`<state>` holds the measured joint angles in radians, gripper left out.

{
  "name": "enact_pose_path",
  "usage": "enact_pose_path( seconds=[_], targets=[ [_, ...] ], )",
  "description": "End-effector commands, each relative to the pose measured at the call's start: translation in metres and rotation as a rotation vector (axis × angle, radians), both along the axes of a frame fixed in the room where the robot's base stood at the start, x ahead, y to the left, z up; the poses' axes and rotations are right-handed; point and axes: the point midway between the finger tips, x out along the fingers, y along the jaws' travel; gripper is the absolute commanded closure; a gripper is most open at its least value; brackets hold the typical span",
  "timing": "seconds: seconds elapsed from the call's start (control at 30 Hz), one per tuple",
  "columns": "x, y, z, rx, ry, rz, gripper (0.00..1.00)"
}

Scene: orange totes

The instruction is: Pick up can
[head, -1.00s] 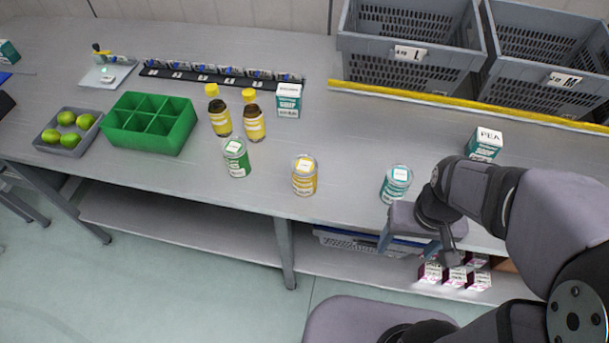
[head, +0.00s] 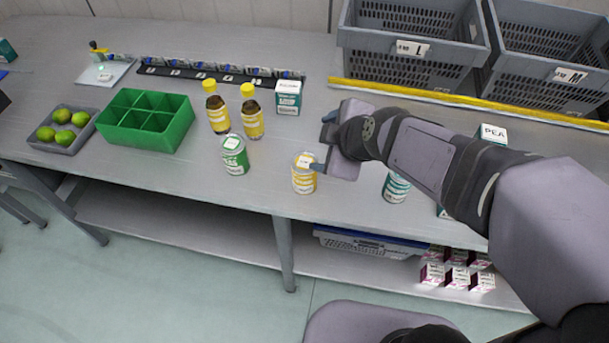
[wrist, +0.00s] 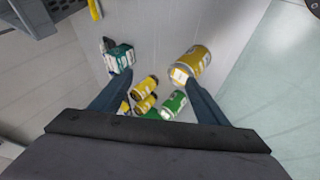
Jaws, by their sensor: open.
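Three cans stand upright along the front of the grey table in the head view: a green can (head: 235,155), a yellow can (head: 303,175) and a teal can (head: 396,187), partly hidden by my arm. My gripper (head: 319,142) is over the table, just right of and above the yellow can, with one finger close to its top; I cannot tell if they touch. In the wrist view my gripper (wrist: 152,88) is open and empty. The yellow can (wrist: 196,62) shows near its right finger, and the green can (wrist: 175,104) lies further down, between the fingers.
Two yellow-capped bottles (head: 217,108) and a white-teal carton (head: 288,97) stand behind the cans. A green divided crate (head: 146,142) and a grey tray of limes (head: 88,138) are at left. Grey bins (head: 410,67) stand behind a yellow strip (head: 440,99). My arm partly hides the PEA carton (head: 494,134).

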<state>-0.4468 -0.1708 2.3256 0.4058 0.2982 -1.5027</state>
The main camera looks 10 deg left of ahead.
Motion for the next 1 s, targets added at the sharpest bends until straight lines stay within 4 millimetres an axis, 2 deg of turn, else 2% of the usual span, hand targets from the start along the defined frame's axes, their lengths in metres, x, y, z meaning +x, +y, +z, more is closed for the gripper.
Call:
enact_pose_path(
  seconds=[0.03,0.17,0.4,0.53,0.67,0.77,0.87,1.0],
  targets=[
    [0.005,0.011,-0.003,0.031,-0.017,-0.017,0.32],
    [0.022,0.03,-0.003,0.145,-0.044,-0.12,0.32],
    [0.055,0.059,-0.012,0.463,-0.054,-0.446,0.32],
    [0.073,0.067,-0.024,0.709,-0.062,-0.69,0.32],
    [0.084,0.065,-0.035,0.974,-0.096,-0.925,0.32],
    [0.084,0.056,-0.045,1.178,-0.141,-1.078,0.32],
    [0.074,0.047,-0.056,1.344,-0.205,-1.176,0.32],
    [0.036,0.042,-0.08,1.394,-0.306,-1.161,0.32]
  ],
)
